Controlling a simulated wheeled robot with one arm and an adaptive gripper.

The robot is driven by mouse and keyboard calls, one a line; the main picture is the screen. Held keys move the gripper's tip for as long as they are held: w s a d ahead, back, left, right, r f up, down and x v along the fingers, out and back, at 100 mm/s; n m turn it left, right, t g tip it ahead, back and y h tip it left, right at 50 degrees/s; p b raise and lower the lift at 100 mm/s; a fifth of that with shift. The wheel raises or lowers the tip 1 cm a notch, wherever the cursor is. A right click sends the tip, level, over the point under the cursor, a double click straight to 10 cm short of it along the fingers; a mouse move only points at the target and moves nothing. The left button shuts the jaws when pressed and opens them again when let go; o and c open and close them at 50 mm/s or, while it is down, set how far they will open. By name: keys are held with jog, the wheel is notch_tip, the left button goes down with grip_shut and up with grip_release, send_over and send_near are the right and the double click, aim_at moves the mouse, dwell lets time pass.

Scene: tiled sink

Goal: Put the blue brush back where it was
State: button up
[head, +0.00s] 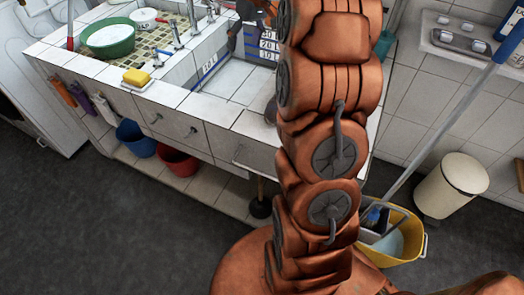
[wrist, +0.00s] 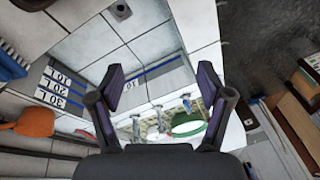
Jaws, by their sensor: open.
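My gripper (wrist: 162,78) is open and empty, with its two dark fingers spread wide over the white tiled sink (wrist: 150,25). In the head view my own arm hides most of the gripper. A dark blue object with a ridged edge (wrist: 10,62) shows at the left edge of the wrist view, cut off by the frame. It may be the blue brush, but I cannot tell. It lies clear of my fingers. In the head view a small blue item (head: 378,215) stands in the yellow bucket (head: 408,250); its kind is unclear.
The green basin (head: 110,38) and yellow sponge (head: 136,77) are on the left counter. Taps (head: 177,34) stand beside the sink. An orange object (wrist: 35,122) is left in the wrist view. A long handle (head: 440,115) leans from the bucket, near a cream bin (head: 450,186).

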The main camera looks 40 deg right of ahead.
jog(key=s+a+g, duration=0.2)
jog(key=s+a, duration=1.3)
jog(key=a, duration=0.1)
jog(key=s+a+f+g+h, duration=0.1)
jog(key=s+a+f, duration=0.1)
jog(key=s, duration=0.8)
jog(key=s+a+f+h, duration=0.1)
jog(key=s+a+f, duration=0.2)
jog(key=s, duration=0.8)
notch_tip(320, 180, down, 2)
jog(key=shift+f+m+g, duration=0.25)
jog(key=shift+m+g, duration=0.15)
jog(key=shift+a+r, duration=0.1)
notch_tip(320, 180, up, 4)
jog(key=p, duration=0.3)
jog(key=shift+f+p, duration=0.25)
jog(key=shift+p, duration=0.05)
